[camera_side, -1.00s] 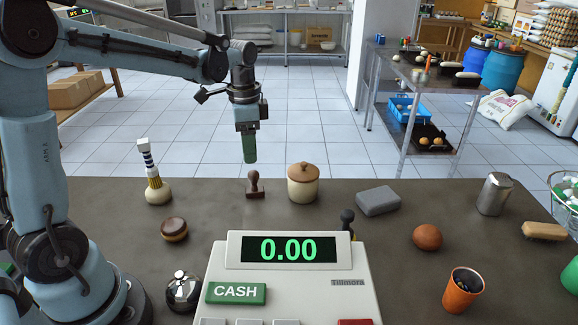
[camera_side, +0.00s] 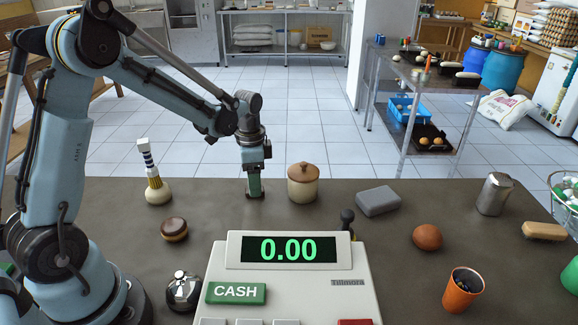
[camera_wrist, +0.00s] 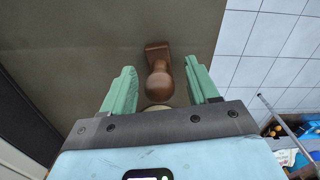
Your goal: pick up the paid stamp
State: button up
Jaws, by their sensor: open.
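A brown wooden stamp with a round knob handle stands upright on the counter; no lettering on it is readable. In the wrist view the stamp (camera_wrist: 158,82) lies between the two green fingers of my gripper (camera_wrist: 159,68), with a gap on each side. In the side view my gripper (camera_side: 254,185) points down over the stamp and hides most of it; only a bit of its dark base (camera_side: 257,195) shows below the fingers. My gripper is open.
A lidded beige jar (camera_side: 303,185) stands close to the right of my gripper. A striped-handled brush (camera_side: 154,180) stands to the left. A cash register (camera_side: 228,250) is in front, with a dark knobbed thing (camera_side: 347,217) behind it. A grey block (camera_side: 378,201) lies farther right.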

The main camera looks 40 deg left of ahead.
jog(key=shift+f, duration=0.95)
grip_shut()
jog(key=shift+r, duration=0.1)
